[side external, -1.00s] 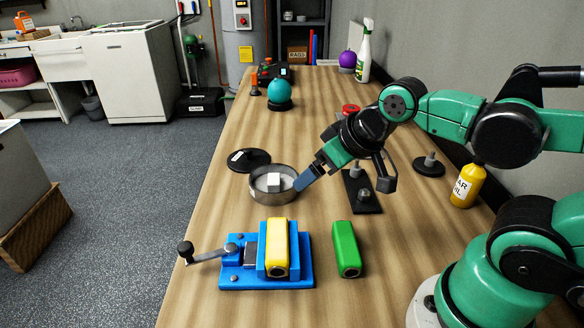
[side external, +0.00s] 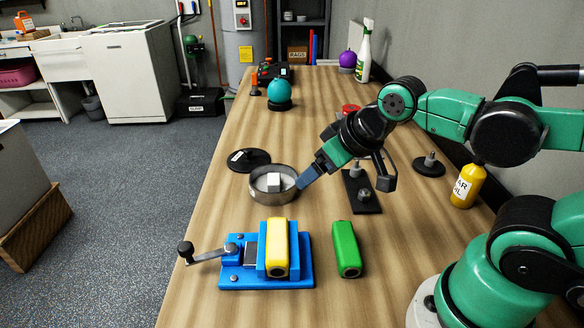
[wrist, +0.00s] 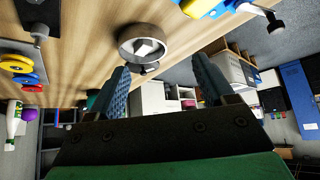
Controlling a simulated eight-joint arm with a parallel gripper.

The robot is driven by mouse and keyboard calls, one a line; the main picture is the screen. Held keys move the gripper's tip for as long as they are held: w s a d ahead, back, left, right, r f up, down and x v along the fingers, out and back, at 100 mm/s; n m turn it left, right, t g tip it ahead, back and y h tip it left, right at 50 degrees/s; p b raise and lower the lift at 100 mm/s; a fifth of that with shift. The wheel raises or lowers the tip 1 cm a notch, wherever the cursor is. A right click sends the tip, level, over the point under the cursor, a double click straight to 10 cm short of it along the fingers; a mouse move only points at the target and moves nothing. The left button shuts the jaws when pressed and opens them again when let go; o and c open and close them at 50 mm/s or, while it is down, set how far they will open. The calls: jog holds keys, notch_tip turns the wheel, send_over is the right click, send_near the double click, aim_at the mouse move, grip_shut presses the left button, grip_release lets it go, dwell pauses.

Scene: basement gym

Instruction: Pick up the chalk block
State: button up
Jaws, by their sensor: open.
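The white chalk block (side external: 274,182) sits inside a round metal bowl (side external: 258,196) on the wooden bench. In the wrist view the chalk block (wrist: 144,48) shows in the bowl (wrist: 168,50), beyond my fingertips and near the left finger. My gripper (side external: 306,180) is tilted down toward the bowl, with a blue finger close to its right rim. I cannot tell whether the finger touches the rim. In the wrist view my gripper (wrist: 160,72) has its two blue fingers wide apart with nothing between them.
A black lid-like disc (side external: 249,160) lies behind the bowl. A blue vise (side external: 300,272) holding a yellow block (side external: 277,245) stands in front, beside a green block (side external: 346,248). A black plate with posts (side external: 362,192) is to the right. The bench's left edge is near the bowl.

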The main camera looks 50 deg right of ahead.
jog(key=n+g+y, duration=0.3)
jog(key=n+g, duration=0.1)
jog(key=n, duration=0.5)
send_over(274, 179)
jog(key=s+d, duration=0.2)
notch_tip(274, 179, down, 7)
jog(key=shift+a, duration=0.15)
jog(key=shift+w+f, duration=0.3)
jog(key=shift+f, duration=0.35)
jog(key=shift+x, duration=2.35)
jog(key=shift+a, duration=0.1)
grip_shut()
jog(key=shift+r, duration=0.1)
jog(key=shift+r, duration=0.1)
